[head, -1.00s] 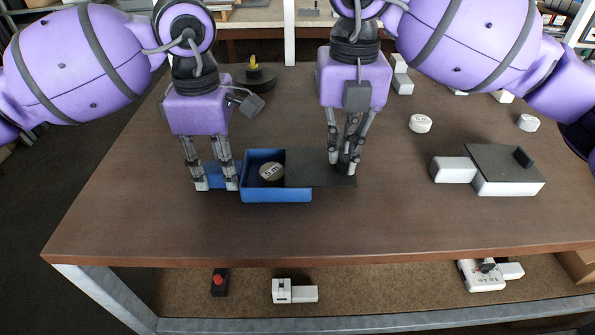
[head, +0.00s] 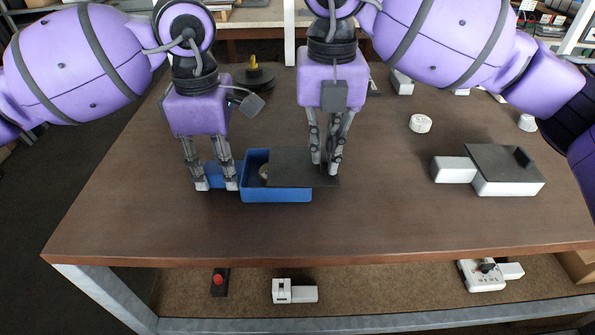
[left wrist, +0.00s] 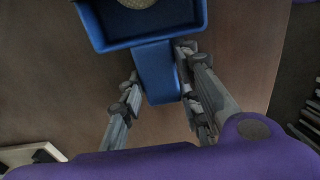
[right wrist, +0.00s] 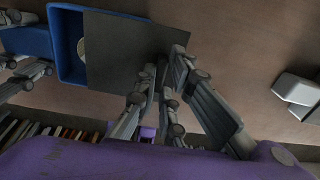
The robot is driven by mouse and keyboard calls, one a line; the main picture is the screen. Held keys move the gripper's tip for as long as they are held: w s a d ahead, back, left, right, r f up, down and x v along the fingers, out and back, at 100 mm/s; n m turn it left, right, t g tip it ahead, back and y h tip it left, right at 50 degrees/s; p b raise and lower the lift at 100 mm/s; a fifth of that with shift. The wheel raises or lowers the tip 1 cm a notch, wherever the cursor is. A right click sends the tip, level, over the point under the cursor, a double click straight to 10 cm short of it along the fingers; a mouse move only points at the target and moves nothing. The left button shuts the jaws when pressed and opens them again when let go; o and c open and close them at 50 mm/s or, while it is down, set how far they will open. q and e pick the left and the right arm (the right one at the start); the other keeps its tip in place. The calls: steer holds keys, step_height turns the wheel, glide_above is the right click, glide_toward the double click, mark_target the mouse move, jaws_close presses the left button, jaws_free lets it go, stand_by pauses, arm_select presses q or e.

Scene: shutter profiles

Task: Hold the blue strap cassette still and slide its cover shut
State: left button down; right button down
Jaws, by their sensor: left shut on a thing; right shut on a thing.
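The blue strap cassette (head: 275,195) is an open-topped box on the table, with a blue tab (left wrist: 157,72) at its left end. My left gripper (head: 211,185) is shut on that tab. The dark grey cover (head: 302,180) lies over the right and middle part of the box and sticks out past its right end. My right gripper (head: 325,168) is shut on the cover's raised grip, which the fingers mostly hide; the cover also shows in the right wrist view (right wrist: 115,50). A pale round disc (head: 263,172) inside the box is partly hidden by the cover.
A white cassette with a grey cover (head: 500,165) stands at the right. White round pieces (head: 420,123) lie behind it, and a dark round base with a yellow knob (head: 254,76) stands at the back. The table's front strip is clear.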

mark_target(295, 164)
steer(key=shift+a, duration=2.45)
steer(key=c, duration=1.9)
jaws_free()
steer(key=shift+o, duration=0.2)
